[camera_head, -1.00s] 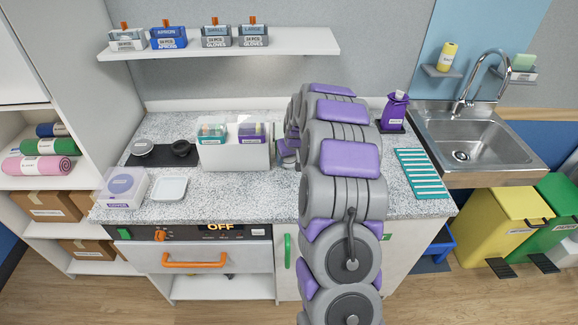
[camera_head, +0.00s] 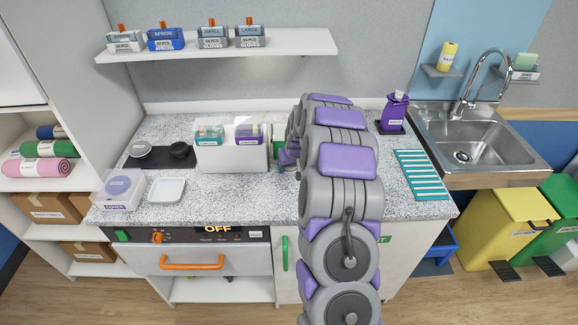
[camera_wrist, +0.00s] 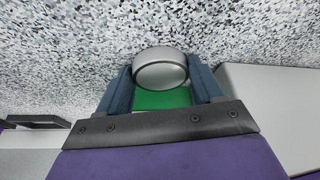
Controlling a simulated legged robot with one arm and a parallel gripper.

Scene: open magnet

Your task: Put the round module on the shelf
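The round module (camera_wrist: 160,72) has a silver-grey round end and a green body. In the wrist view it sits between the two blue fingers of my gripper (camera_wrist: 160,88), which touch it on both sides. In the head view my gripper (camera_head: 286,158) is low over the counter, right of the white box, mostly hidden behind my arm. A green patch (camera_head: 278,148) beside it looks like the module. I cannot tell whether it is clear of the counter. The white wall shelf (camera_head: 290,48) is above at the back left, with several boxes on its left and middle part.
The white box (camera_head: 232,160) with two packs stands just left of my gripper. A dark mat (camera_head: 160,158) with round items, a white dish (camera_head: 167,190) and a clear box (camera_head: 120,188) are farther left. A purple bottle (camera_head: 394,112) stands right. The shelf's right end is bare.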

